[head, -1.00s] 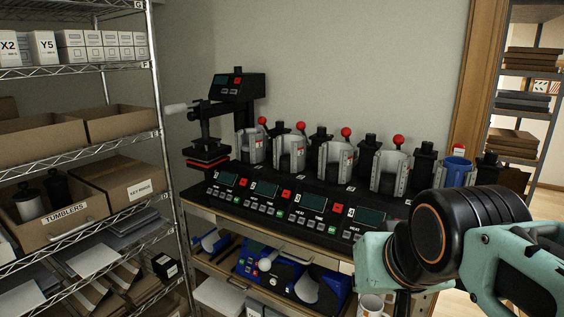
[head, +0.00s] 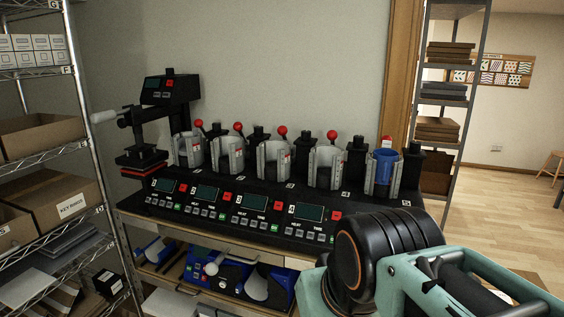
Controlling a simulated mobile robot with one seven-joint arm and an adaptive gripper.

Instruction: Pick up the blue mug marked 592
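A blue mug (head: 385,164) sits upright in the rightmost silver clamp of the black mug press (head: 240,216). My arm, with a black joint and pale green links, crosses the lower right of the view, in front of the press's right end. My gripper is out of the picture, so its state does not show.
Several other clamps with red-knobbed levers stand left of the mug and look empty. A heat press (head: 165,110) stands at the bench's left end. A wire shelf with boxes (head: 62,203) is at left; a grey shelf (head: 445,95) and open wooden floor are at right.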

